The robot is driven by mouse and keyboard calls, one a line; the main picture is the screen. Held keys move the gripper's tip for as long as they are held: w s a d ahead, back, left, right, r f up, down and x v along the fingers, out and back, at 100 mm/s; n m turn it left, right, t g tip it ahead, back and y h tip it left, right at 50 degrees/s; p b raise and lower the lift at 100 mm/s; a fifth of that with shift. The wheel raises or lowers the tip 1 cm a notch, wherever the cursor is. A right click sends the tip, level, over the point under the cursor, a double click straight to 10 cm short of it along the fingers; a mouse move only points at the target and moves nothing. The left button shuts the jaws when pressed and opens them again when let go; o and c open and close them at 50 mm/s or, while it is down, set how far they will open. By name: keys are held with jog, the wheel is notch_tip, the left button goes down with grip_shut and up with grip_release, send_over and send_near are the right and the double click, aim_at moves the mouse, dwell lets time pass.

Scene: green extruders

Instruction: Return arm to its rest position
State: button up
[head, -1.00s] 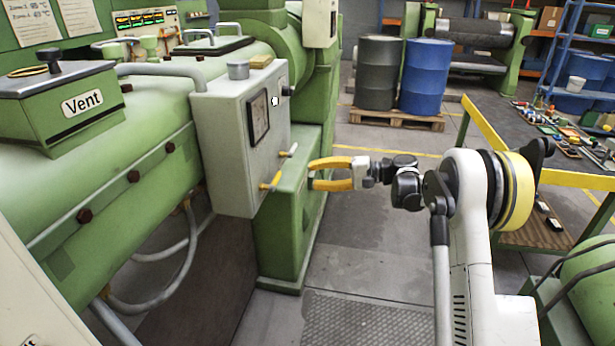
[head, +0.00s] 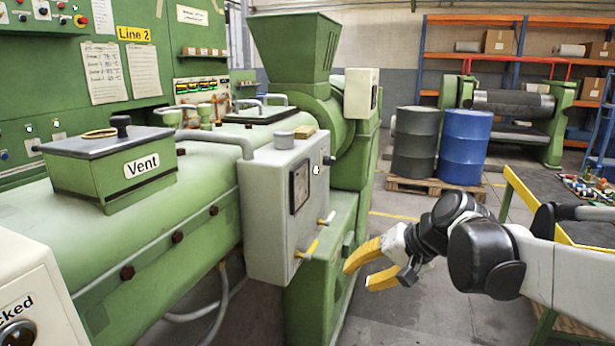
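My gripper (head: 368,268) has two yellow fingers. They are spread apart with nothing between them. It hangs in free air to the right of a grey control box (head: 262,205), pointing left and slightly down. My arm comes in from the right edge, folded at dark joints. The grey box has a gauge and two small levers on its right side, the lower one with a yellow handle (head: 307,249). The fingers look apart from the lever, though the exact gap in depth is hard to tell.
A green extruder (head: 110,235) with a vent box (head: 110,170) and hopper (head: 292,50) fills the left. Dark (head: 416,143) and blue (head: 464,148) drums stand on a pallet behind. A workbench (head: 530,195) with small parts is at right. Floor below my gripper is clear.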

jog(key=s+d+f+n+t+h, duration=0.1)
jog(key=s+d+f+h, duration=0.1)
jog(key=s, duration=0.8)
jog(key=s+d+f+n+h, duration=0.1)
jog(key=s+d+f+h, duration=0.2)
jog(key=s, duration=0.7)
jog(key=shift+d+f+n+t+h, duration=0.35)
jog(key=shift+d+h, duration=0.25)
jog(key=shift+d, duration=0.6)
